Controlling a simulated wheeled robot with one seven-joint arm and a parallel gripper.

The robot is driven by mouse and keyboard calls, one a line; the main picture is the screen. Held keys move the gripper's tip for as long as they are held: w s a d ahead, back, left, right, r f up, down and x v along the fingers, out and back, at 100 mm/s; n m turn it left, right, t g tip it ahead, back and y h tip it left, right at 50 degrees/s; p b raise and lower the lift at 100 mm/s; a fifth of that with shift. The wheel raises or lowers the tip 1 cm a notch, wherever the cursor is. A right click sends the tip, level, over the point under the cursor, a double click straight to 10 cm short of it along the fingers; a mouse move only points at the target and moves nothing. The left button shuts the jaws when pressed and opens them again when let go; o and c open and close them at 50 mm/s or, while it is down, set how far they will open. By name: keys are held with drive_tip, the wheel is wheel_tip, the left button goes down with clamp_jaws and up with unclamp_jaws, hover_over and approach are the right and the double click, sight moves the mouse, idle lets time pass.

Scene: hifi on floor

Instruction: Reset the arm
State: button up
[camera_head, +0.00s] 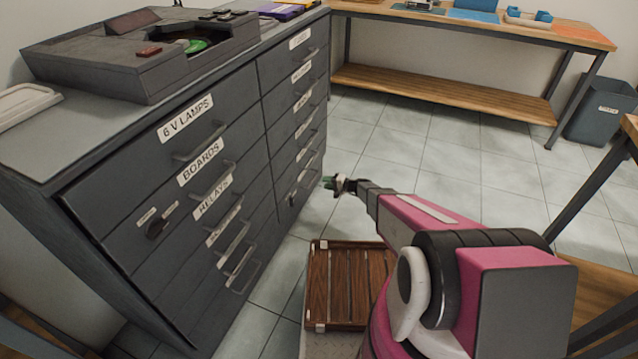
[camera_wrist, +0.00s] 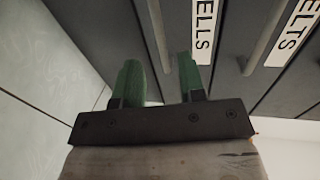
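My gripper (camera_head: 332,183) is at the end of my outstretched pink and black arm, low beside the right-hand column of cabinet drawers in the head view. In the wrist view my gripper (camera_wrist: 160,82) shows two green fingers standing apart with nothing between them. A drawer handle (camera_wrist: 155,35) lies beyond the fingers. I cannot tell whether the fingers touch the drawer front.
The grey drawer cabinet (camera_head: 95,208) fills the left, its drawers looking shut. A workbench (camera_head: 470,18) is at the back, a bin (camera_head: 600,110) at right. Open floor (camera_head: 450,150) lies between.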

drive_tip(key=shift+v, duration=0.85)
drive_tip(key=s+d+r+n+g+h, duration=0.2)
drive_tip(key=s+d+r+g+h, duration=0.1)
drive_tip(key=s+r, duration=0.5)
drive_tip(key=s+d+r+n+g+h, duration=0.2)
drive_tip(key=s+r+h, duration=0.1)
drive_tip(key=s+r, duration=0.5)
drive_tip(key=s+d+r+h, duration=0.8)
drive_tip(key=s+d+r, duration=0.5)
drive_tip(key=s+r, duration=0.1)
drive_tip(key=shift+s+d+r+h, duration=0.2)
drive_tip(key=shift+s+h, duration=0.1)
drive_tip(key=shift+s, duration=0.25)
drive_tip(key=shift+o, duration=0.2)
drive_tip(key=shift+w+a+f, duration=0.1)
